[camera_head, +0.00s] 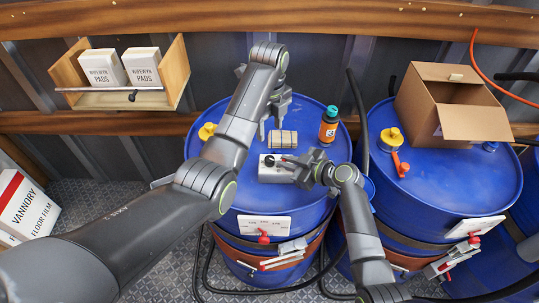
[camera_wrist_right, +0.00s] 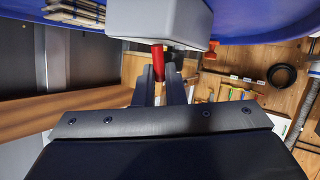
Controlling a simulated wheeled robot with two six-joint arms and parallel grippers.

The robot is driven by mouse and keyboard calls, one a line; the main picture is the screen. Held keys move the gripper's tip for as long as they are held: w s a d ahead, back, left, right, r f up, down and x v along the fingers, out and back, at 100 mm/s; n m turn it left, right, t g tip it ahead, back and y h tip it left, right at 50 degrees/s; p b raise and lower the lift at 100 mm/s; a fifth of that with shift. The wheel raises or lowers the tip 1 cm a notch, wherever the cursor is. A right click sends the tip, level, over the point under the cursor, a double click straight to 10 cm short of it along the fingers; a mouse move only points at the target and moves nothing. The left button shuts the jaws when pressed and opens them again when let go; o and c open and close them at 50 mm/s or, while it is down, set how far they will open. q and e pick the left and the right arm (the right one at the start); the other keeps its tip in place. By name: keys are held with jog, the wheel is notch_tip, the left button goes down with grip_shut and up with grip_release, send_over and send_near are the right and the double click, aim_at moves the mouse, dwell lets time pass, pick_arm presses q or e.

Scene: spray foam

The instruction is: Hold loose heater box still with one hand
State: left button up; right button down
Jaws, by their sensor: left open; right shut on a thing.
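The heater box (camera_head: 271,174), a small pale grey box, sits on top of the middle blue drum (camera_head: 225,175). My right gripper (camera_head: 300,170) reaches it from the right and is shut at its side. In the right wrist view the grey box (camera_wrist_right: 160,22) is just beyond the fingertips (camera_wrist_right: 160,75), with a red part (camera_wrist_right: 158,58) between them. The exact contact is partly hidden. My left gripper (camera_head: 275,118) is open and empty, above the far part of the same drum.
A tan striped block (camera_head: 283,139) and a green-capped bottle (camera_head: 329,125) stand on the drum behind the box. A yellow cap (camera_head: 207,131) is at its left. The right drum (camera_head: 445,180) carries an open carton (camera_head: 450,105). A wooden shelf (camera_head: 175,72) holds wipe boxes.

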aim_at(270, 158)
pick_arm(q)
notch_tip(270, 158, down, 12)
dwell(0.6)
jog(key=c, duration=1)
